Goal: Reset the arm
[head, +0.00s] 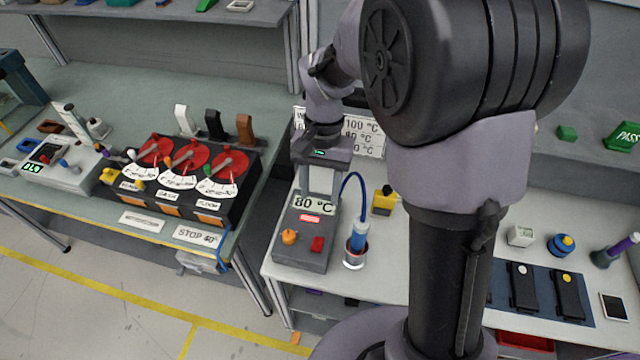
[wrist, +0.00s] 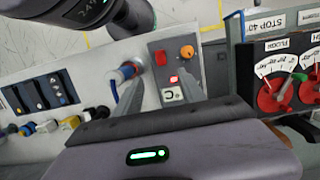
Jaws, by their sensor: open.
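My gripper (head: 319,188) hangs from my arm over the back part of a grey control box on the right bench. Its two fingers are apart with nothing held between them; they also show in the wrist view (wrist: 157,85). In the wrist view the red switch (wrist: 160,58) and orange knob (wrist: 187,52) lie beyond the fingers. I cannot tell whether the fingertips touch the box.
A blue-handled tool in a metal cup (head: 355,252) stands right of the box, with a blue cable. The left bench holds red dials (head: 191,159) and levers. A gap separates the benches; floor at lower left is clear.

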